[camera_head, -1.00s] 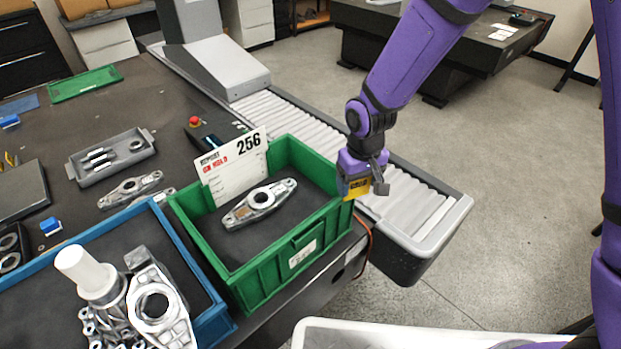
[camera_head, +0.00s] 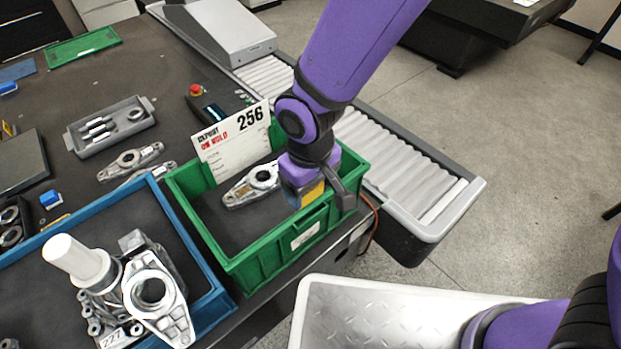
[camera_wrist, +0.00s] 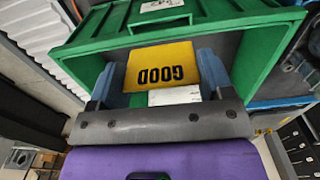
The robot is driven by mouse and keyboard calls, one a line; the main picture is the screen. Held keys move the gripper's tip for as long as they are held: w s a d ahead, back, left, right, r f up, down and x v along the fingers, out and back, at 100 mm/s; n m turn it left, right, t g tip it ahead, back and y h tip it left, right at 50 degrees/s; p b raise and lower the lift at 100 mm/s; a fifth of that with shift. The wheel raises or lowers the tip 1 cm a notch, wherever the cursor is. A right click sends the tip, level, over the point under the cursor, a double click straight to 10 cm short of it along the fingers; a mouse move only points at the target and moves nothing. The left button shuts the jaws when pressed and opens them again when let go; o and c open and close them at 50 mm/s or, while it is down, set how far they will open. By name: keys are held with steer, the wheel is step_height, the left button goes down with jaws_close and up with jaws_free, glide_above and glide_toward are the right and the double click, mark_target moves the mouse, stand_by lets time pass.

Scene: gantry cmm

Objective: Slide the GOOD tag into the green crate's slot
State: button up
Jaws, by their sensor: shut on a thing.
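The yellow GOOD tag (camera_wrist: 162,66) is held between the two fingers of my gripper (camera_wrist: 158,75) in the wrist view, its lettering upside down. In the head view, my gripper (camera_head: 320,192) is over the right end of the green crate (camera_head: 262,262), with the yellow tag (camera_head: 311,193) beside the fingers near the front right wall. A white label (camera_head: 305,236) is on the crate's front wall. The slot cannot be made out, and I cannot tell whether the tag touches the crate.
A metal casting (camera_head: 252,187) lies in the green crate, partly behind my gripper. A white card marked 256 (camera_head: 236,145) stands at its back wall. A blue crate (camera_head: 205,312) with castings is on the left, a roller conveyor (camera_head: 400,160) behind right.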

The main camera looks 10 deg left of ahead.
mark_target(311, 206)
steer(key=shift+f, duration=0.4)
steer(key=shift+f, duration=0.2)
steer(key=shift+f, duration=0.8)
steer(key=shift+f, duration=1.9)
stand_by(1.8)
steer(key=o, duration=0.9)
steer(key=shift+r, duration=0.1)
steer(key=shift+r, duration=3.45)
